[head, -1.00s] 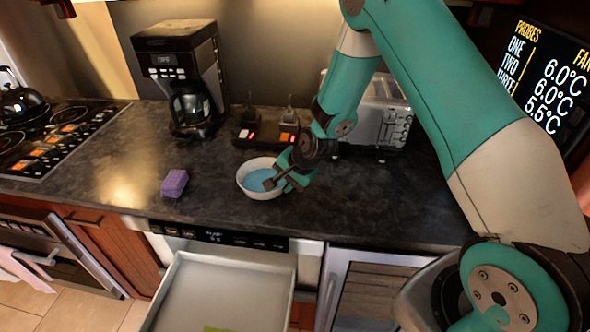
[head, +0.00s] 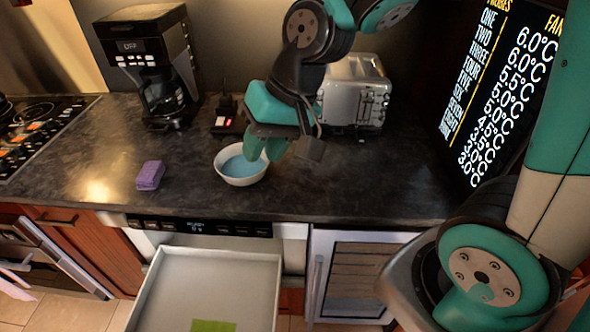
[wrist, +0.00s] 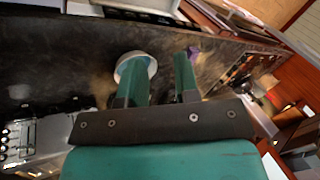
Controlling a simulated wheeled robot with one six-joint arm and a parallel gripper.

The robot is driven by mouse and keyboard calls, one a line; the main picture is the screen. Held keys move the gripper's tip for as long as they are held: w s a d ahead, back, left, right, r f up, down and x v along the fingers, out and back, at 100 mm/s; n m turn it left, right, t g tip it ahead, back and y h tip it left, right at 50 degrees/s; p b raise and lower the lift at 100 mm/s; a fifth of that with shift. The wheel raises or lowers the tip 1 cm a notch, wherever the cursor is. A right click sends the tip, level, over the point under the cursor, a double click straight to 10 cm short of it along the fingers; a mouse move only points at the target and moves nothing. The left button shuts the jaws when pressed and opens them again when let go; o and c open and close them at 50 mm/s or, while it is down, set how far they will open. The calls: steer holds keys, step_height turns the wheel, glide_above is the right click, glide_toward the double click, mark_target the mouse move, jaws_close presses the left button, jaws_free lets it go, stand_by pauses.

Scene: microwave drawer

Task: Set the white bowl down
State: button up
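The white bowl (head: 232,178), light blue inside, appears to rest upright on the dark countertop (head: 340,195) in the head view. My gripper (head: 266,152) is over the bowl's right rear rim, its teal fingers pointing down. In the wrist view, my gripper (wrist: 160,55) has its two fingers spread, with a gap between them. The left finger overlaps the bowl (wrist: 152,66) there and hides part of it. The right finger is to the right of the bowl. I cannot tell whether a finger touches the rim.
A purple sponge (head: 150,176) lies left of the bowl. A coffee maker (head: 150,60) and a toaster (head: 354,95) stand at the back. Below the counter front, a drawer (head: 200,275) is pulled out with a green item (head: 213,326) inside. The counter's right front is clear.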

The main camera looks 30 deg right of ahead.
steer(key=s+a+r+n+g, duration=0.1)
steer(key=s+r+n, duration=0.3)
steer(key=s+n, duration=0.3)
steer(key=s, duration=0.5)
steer(key=shift+a+n+g, duration=0.2)
steer(key=shift+n+g, duration=0.1)
steer(key=shift+g, duration=0.1)
